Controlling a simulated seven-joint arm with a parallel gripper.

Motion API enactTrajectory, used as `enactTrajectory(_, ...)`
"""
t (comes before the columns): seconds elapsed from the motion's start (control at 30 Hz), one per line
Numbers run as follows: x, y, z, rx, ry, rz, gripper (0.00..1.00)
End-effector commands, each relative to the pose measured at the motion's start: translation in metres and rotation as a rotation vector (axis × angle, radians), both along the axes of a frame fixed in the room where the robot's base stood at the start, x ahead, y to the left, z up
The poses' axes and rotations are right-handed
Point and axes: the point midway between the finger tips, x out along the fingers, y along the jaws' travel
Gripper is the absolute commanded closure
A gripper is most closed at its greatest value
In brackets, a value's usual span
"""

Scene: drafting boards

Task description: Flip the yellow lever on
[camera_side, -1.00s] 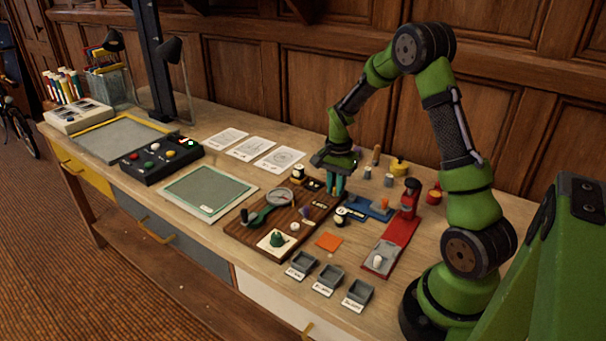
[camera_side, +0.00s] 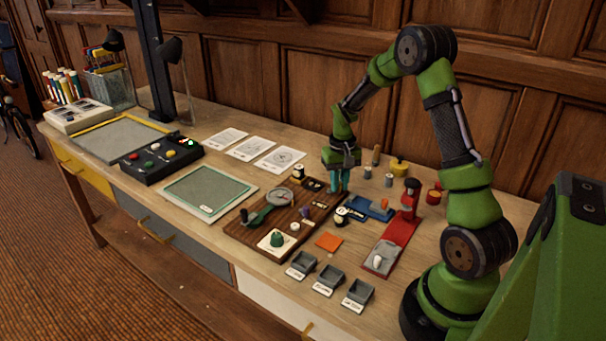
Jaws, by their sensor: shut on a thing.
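A brown wooden board (camera_side: 262,229) carries several controls: a round dial, a green-and-black crank, a green knob on a cream plate and small dark plates (camera_side: 313,185). My gripper (camera_side: 341,188) points down at the board's far right corner, beside the dark plates. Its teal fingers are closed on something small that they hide. I take it to be the yellow lever from its place on the board, but no yellow handle shows clearly. Which way the lever is set cannot be seen.
A blue block (camera_side: 376,208) and a red stand (camera_side: 399,236) are close on the right. A black button box (camera_side: 160,161) and a green mat (camera_side: 209,191) are left.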

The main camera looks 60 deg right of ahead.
Motion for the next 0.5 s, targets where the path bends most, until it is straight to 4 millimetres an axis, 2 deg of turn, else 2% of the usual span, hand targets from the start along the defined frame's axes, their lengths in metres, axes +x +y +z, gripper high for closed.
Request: enactTrajectory(0.5,0.0016,-0.0035,0.0014,-0.001,-0.002,0.119,1.00)
